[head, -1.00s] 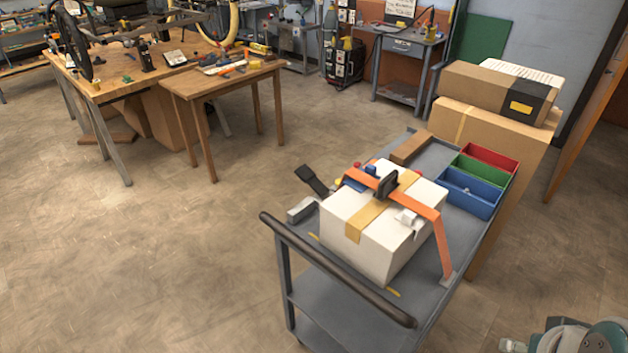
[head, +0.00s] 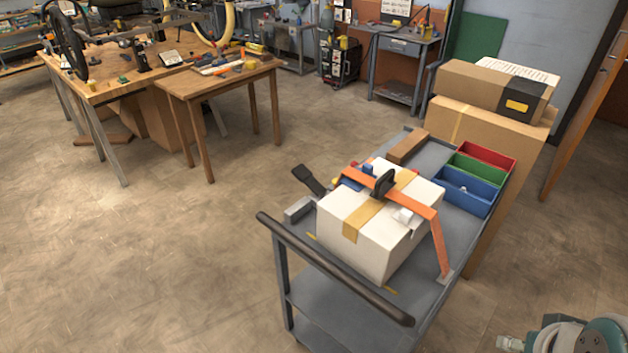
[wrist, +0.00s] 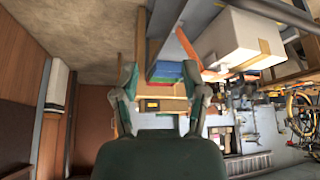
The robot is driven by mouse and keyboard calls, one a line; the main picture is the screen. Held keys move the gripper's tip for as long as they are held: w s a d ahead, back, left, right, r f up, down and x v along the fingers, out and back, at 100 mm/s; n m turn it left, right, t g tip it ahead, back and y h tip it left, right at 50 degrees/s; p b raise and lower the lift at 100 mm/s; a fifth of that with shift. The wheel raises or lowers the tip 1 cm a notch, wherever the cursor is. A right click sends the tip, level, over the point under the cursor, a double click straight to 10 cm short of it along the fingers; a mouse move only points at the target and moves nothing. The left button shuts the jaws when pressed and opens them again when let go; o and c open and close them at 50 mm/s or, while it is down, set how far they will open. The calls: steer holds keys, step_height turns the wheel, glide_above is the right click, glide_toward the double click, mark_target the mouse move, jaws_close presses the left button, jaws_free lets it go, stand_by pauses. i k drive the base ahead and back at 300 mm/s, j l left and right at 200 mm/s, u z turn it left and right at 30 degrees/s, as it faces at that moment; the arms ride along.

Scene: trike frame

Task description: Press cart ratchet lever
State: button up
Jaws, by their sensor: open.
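A grey cart (head: 300,267) carries a white box (head: 367,243) with a tan tape band. An orange strap (head: 437,238) runs over the box and down to the cart deck. A black ratchet piece (head: 384,183) stands on the strap on top of the box. A black lever-like paddle (head: 308,179) sticks up at the box's left side; I cannot tell how it joins the strap. The wrist view shows the box (wrist: 240,40) and strap (wrist: 245,66) at upper right. My gripper (wrist: 160,78) is open and empty, apart from the strap and lever.
Red (head: 489,158), green (head: 476,168) and blue (head: 468,192) bins and a brown block (head: 409,147) sit on the cart. Cardboard boxes (head: 490,120) stand behind it. A wooden table (head: 215,83) is at the back left. The floor left of the cart is clear.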

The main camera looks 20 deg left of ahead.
mark_target(304, 174)
steer(key=k+j, duration=0.15)
steer(key=j, duration=0.2)
steer(key=k+j, duration=0.2)
steer(key=j, duration=0.15)
steer(key=k+j, duration=0.15)
steer(key=j, duration=0.2)
steer(key=i+j, duration=0.1)
steer(key=j, duration=0.25)
steer(key=i+j+u, duration=0.1)
steer(key=j, duration=0.25)
steer(key=i+j, duration=0.1)
steer(key=j, duration=0.25)
steer(key=i+j, duration=0.15)
steer(key=i, duration=0.2)
steer(key=i+j, duration=0.1)
steer(key=i, duration=0.25)
steer(key=j+u, duration=0.05)
